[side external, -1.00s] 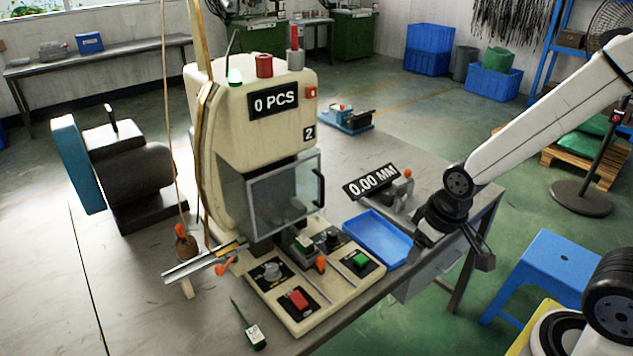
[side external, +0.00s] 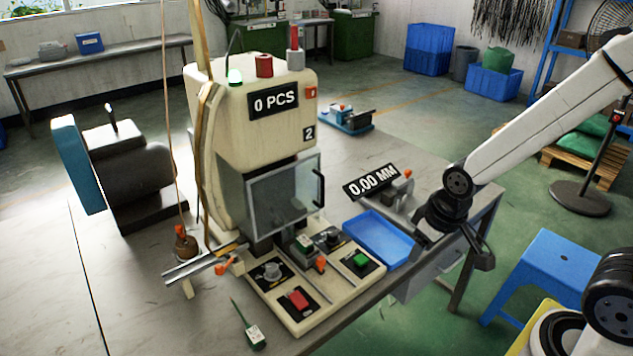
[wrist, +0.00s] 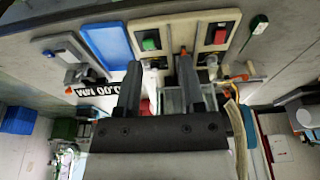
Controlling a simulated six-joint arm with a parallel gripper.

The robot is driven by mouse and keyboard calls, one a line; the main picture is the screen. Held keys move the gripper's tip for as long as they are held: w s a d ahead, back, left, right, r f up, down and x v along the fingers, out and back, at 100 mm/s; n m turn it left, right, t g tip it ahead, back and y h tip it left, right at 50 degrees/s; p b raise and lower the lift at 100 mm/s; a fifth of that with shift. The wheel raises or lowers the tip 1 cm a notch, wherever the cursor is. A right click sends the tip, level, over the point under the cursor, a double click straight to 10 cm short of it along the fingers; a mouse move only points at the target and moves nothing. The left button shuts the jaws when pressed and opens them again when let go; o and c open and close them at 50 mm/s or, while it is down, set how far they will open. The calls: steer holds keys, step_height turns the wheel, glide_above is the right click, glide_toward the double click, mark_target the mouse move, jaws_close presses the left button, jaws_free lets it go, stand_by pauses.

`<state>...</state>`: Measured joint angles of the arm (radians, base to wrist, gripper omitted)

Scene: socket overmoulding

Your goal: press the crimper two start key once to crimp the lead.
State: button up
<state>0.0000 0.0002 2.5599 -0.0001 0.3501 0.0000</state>
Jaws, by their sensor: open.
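The crimper (side external: 250,115) is a cream machine marked "2", with a display (side external: 275,100) reading "0 PCS". Its base panel carries a green key (side external: 362,261) at the right and a red key (side external: 298,299) at the front. The wrist view also shows the green key (wrist: 149,44) and red key (wrist: 219,37). My gripper (side external: 454,250) is open and empty beside the blue tray, to the right of the green key and apart from it. Its two fingers (wrist: 158,75) stand apart in the wrist view. I cannot clearly make out the lead at the crimping point.
A blue tray (side external: 378,239) lies between the panel and my gripper. A gauge marked "0.00 MM" (side external: 371,182) stands behind it. A clear guard (side external: 285,196) covers the crimper's front. A green-handled tool (side external: 255,337) lies at the front table edge. A blue stool (side external: 548,262) stands right.

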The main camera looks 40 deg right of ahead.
jaws_close()
stand_by(1.4)
